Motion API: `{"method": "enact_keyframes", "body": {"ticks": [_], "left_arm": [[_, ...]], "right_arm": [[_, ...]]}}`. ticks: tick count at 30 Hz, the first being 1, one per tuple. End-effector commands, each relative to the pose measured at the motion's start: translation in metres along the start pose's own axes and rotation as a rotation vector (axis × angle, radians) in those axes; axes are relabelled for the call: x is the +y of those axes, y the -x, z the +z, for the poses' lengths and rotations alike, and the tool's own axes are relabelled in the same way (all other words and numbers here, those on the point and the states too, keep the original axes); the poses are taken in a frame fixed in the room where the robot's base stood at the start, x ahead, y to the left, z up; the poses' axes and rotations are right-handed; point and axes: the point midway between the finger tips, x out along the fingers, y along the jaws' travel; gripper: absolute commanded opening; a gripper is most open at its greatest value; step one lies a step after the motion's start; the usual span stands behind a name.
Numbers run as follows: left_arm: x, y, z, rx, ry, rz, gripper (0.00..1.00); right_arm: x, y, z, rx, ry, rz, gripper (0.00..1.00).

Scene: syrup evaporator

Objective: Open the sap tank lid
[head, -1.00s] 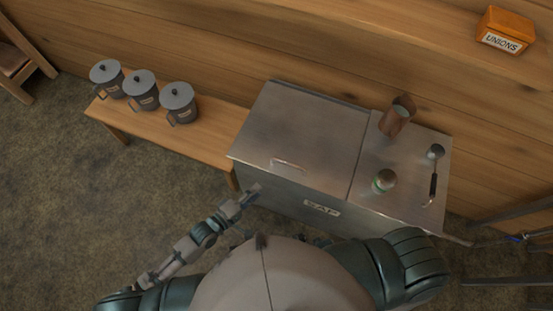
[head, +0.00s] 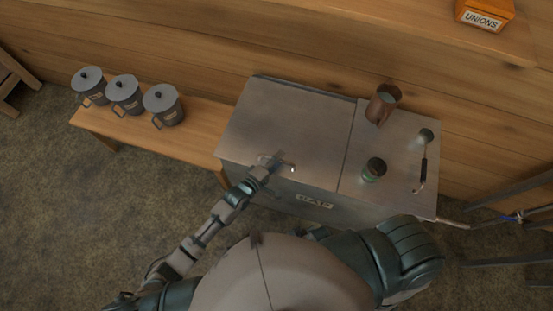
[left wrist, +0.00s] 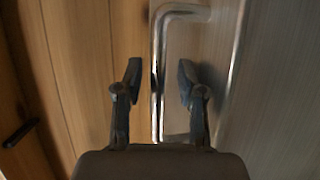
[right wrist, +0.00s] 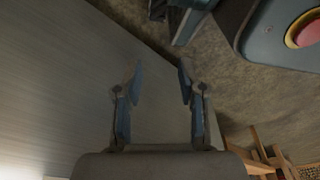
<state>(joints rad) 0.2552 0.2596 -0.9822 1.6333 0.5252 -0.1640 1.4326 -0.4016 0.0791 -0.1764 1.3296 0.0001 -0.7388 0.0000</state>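The sap tank (head: 320,205) is a metal box with a "SAP" label on its front. Its flat lid (head: 290,125) lies shut on the left part of the top. A bar handle (left wrist: 158,70) is on the lid; in the head view my left gripper (head: 268,165) partly covers it. In the left wrist view my left gripper (left wrist: 157,85) is open, with one finger on each side of the handle bar, apart from it. My right gripper (right wrist: 157,82) is open and empty near a grey metal surface in the right wrist view; the head view does not show it.
A metal cup (head: 383,104), a small jar (head: 374,169) and a ladle (head: 424,160) stand or lie on the tank's right part. Several lidded pails sit on a wooden bench (head: 195,135) to the left. A "UNIONS" box (head: 484,14) is on a shelf behind.

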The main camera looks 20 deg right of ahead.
Motion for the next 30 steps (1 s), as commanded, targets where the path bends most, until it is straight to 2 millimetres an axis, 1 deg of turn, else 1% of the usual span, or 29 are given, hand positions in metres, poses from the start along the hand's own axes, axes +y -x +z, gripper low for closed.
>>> {"method": "enact_keyframes", "body": {"ticks": [6,7,8,9,11,12,18,25,26,27,30], "left_arm": [[0.0,0.003,-0.003,0.0,0.002,0.004,0.39],[0.0,0.004,-0.003,-0.001,0.002,0.005,0.37],[0.0,0.005,-0.004,-0.001,0.003,0.006,0.29],[0.0,0.006,-0.004,-0.001,0.003,0.007,0.19],[0.0,0.007,-0.005,-0.001,0.004,0.008,0.04],[0.0,0.007,-0.005,-0.001,0.004,0.008,0.0],[-0.001,0.005,-0.005,0.002,0.002,0.003,0.0],[0.001,0.004,-0.005,0.003,0.003,-0.004,0.0],[0.002,0.004,-0.005,0.003,0.004,-0.005,0.0],[0.004,0.004,-0.005,0.002,0.005,-0.007,0.0],[0.009,0.004,-0.005,0.002,0.009,-0.013,0.0]], "right_arm": [[0.023,0.001,0.008,-0.009,0.003,0.03,0.4],[0.025,0.001,0.008,-0.01,0.003,0.033,0.4],[0.025,0.001,0.009,-0.011,0.003,0.034,0.4],[0.025,0.0,0.009,-0.012,0.003,0.033,0.4],[0.023,0.0,0.01,-0.014,0.003,0.031,0.4],[0.021,0.0,0.01,-0.014,0.002,0.028,0.4],[0.005,-0.001,0.008,-0.011,0.003,0.007,0.4],[0.005,0.001,0.007,-0.005,0.004,0.007,0.4],[0.008,-0.001,0.009,-0.007,0.004,0.011,0.4],[0.013,-0.005,0.015,-0.014,0.004,0.017,0.4],[0.014,-0.01,0.027,-0.02,0.006,0.018,0.4]]}}
